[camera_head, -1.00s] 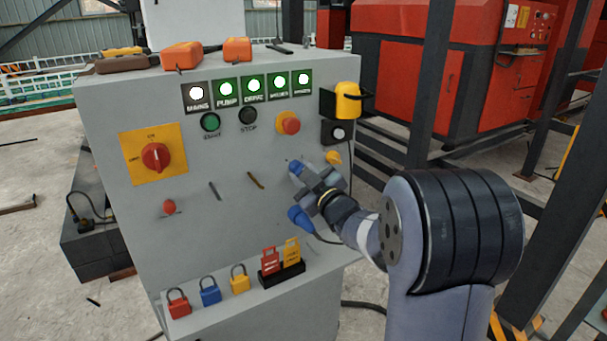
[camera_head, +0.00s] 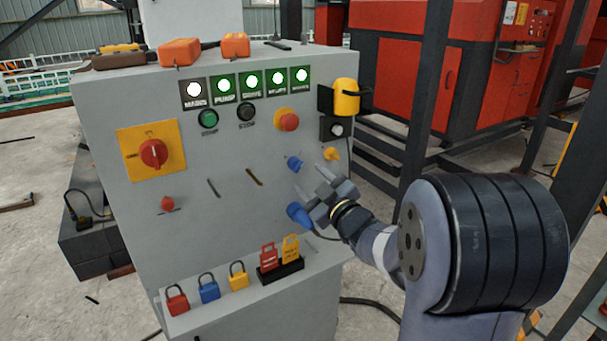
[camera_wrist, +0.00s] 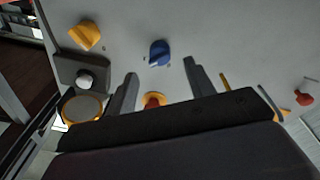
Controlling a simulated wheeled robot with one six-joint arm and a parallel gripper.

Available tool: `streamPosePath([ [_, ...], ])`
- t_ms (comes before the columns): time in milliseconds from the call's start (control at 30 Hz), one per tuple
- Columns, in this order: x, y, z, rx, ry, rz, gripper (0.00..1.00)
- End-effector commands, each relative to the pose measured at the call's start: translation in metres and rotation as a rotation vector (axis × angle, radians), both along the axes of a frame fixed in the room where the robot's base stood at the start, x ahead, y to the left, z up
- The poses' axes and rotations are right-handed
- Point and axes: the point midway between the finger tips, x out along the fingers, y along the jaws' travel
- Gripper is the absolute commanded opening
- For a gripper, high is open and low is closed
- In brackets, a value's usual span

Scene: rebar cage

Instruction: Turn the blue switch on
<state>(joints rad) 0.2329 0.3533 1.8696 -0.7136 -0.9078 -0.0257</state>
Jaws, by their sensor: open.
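The blue switch (camera_head: 294,163) is a small rotary knob on the right part of the grey panel's front face. It shows whole in the wrist view (camera_wrist: 159,53), with small marks beside it that I cannot read. My gripper (camera_head: 311,180) is open and empty, to the lower right of the switch in the head view and apart from it. In the wrist view my two fingers (camera_wrist: 160,70) stand spread, with the switch beyond them and between their tips. I cannot tell from the knob's angle whether it is on or off.
A yellow knob (camera_head: 332,154) sits right of the blue switch. A red button on yellow (camera_head: 288,121) is above. A blue plug-like part (camera_head: 299,214) is close below my gripper. A large red rotary switch (camera_head: 153,154) is far left.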

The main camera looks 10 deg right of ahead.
Motion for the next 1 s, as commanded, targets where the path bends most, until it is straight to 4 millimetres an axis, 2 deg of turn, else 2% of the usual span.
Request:
streamPosePath([
  [33,-0.011,-0.004,-0.001,-0.001,0.0,-0.002,0.51],
  [200,-0.038,-0.013,-0.004,-0.001,0.001,-0.002,0.51],
  [400,-0.053,-0.017,-0.006,-0.001,0.001,0.0,0.51],
  [767,-0.053,-0.016,-0.006,0.0,0.001,0.002,0.51],
  [867,-0.048,-0.015,-0.006,0.0,0.0,0.002,0.51],
  [1000,-0.031,-0.009,-0.004,-0.001,0.0,0.004,0.51],
])
